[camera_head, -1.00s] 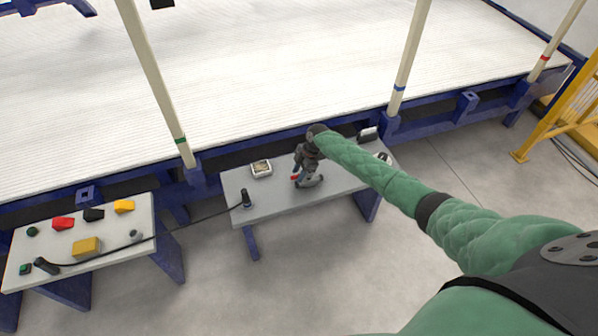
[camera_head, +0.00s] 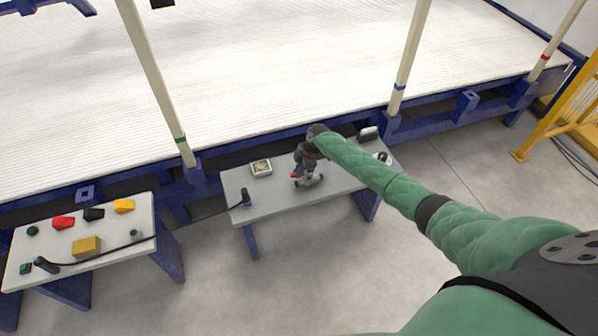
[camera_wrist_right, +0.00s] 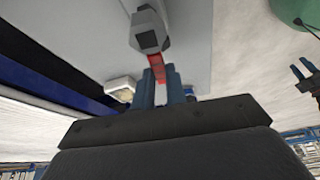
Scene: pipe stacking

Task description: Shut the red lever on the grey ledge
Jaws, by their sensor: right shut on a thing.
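The red lever (camera_wrist_right: 157,68) shows in the right wrist view, reaching from a grey fitting (camera_wrist_right: 148,32) down between the blue fingers of my right gripper (camera_wrist_right: 168,85). My right gripper is shut on the lever. In the head view my right gripper (camera_head: 296,175) is over the grey ledge (camera_head: 270,200), and only a small bit of red shows at its fingers. The grey fitting (camera_head: 312,182) lies on the ledge there, partly hidden by my wrist.
A small box (camera_head: 261,168) and a black upright handle with a cable (camera_head: 246,198) stand on the ledge. Another ledge (camera_head: 120,215) at left bears coloured parts and a yellow block (camera_head: 86,247). Pale poles (camera_head: 155,80) rise behind.

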